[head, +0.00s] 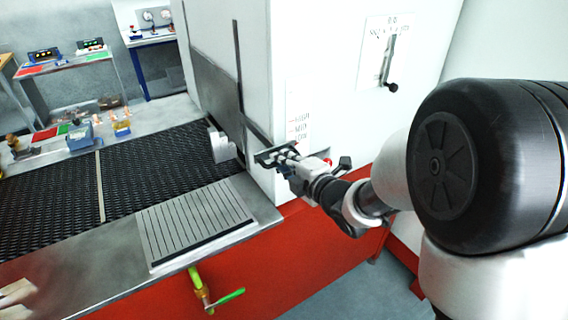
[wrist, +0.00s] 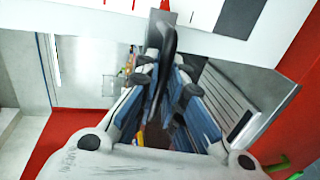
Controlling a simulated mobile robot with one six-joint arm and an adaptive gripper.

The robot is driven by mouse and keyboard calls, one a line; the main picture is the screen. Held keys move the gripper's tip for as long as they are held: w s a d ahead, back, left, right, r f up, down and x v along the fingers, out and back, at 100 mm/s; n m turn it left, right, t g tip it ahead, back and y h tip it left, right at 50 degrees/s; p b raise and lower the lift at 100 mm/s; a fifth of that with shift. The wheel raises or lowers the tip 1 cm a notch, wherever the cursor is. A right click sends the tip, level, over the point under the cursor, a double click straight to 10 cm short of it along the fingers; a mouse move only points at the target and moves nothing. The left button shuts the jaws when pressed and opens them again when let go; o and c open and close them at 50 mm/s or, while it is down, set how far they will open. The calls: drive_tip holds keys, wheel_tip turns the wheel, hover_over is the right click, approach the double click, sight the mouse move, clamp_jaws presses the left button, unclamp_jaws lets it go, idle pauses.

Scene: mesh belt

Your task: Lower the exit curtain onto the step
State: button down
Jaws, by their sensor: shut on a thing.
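The exit curtain looks to be the grey panel (head: 214,88) across the opening of the white machine housing, above the mesh belt. A small white stepped block (head: 222,145) stands under its near end, at the belt's edge. I cannot tell whether the curtain touches it. My gripper (head: 284,158) is at the near corner of the housing, below a printed scale (head: 300,125). It is shut on a dark handle-like part, largely hidden by the fingers in the head view. In the wrist view the dark part (wrist: 168,38) lies between the blue-padded fingers (wrist: 168,95).
A ribbed grey plate (head: 195,220) lies in front. A black-knobbed lever (head: 391,87) is on the housing.

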drive_tip(key=f+b, duration=0.2)
drive_tip(key=f, duration=0.1)
drive_tip(key=f+b, duration=0.1)
drive_tip(key=shift+s+f+b, duration=0.15)
drive_tip(key=shift+s+b, duration=0.1)
drive_tip(key=shift+b, duration=0.15)
drive_tip(key=c, duration=2.2)
unclamp_jaws()
drive_tip(key=shift+r+p, duration=0.3)
drive_tip(key=shift+p, duration=0.1)
drive_tip(key=shift+c, duration=0.2)
drive_tip(key=shift+o, duration=0.8)
drive_tip(key=shift+w+f, duration=0.1)
drive_tip(key=o, duration=0.4)
